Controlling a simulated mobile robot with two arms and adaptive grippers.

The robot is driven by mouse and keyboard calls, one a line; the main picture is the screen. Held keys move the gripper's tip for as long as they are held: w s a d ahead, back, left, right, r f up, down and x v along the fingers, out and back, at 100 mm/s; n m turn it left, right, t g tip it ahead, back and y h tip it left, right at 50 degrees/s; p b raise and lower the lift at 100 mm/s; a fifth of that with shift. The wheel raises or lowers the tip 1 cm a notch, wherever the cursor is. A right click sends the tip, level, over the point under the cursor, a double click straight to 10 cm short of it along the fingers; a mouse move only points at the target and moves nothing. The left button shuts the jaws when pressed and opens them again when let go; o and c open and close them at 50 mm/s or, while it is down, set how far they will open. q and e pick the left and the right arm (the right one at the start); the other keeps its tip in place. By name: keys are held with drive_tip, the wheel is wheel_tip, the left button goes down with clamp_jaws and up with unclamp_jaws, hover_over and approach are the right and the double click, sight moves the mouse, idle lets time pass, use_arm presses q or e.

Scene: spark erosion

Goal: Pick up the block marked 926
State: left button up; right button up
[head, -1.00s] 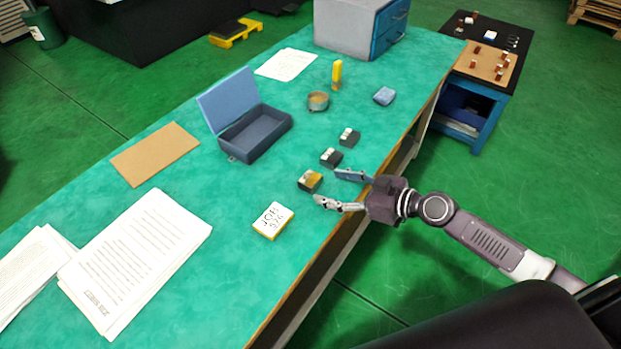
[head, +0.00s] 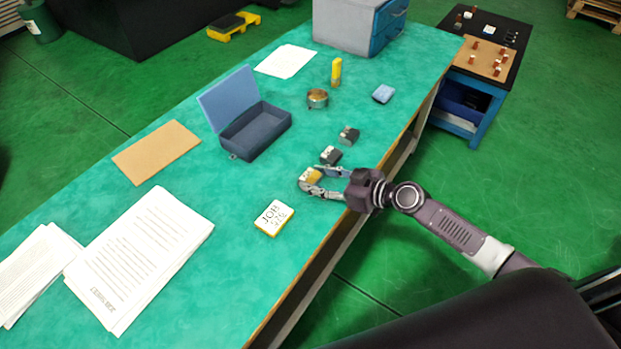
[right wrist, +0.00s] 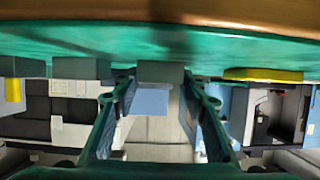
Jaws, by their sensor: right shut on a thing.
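Three small dark blocks with pale tops stand in a row near the right edge of the green table. My right gripper (head: 313,182) is shut on the nearest one, the block with a yellow and white top (head: 311,175). This block also shows as a grey shape between the fingertips in the right wrist view (right wrist: 160,72). The middle block (head: 331,155) stands just beyond the gripper, and the far block (head: 349,135) is behind that. I cannot read a number on any block. My left gripper is not in view.
A yellow-edged job card (head: 273,217) lies in front of the held block. Papers (head: 140,260) cover the near left.

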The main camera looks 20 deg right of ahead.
clamp_jaws()
drive_tip(key=shift+w+r, duration=0.1)
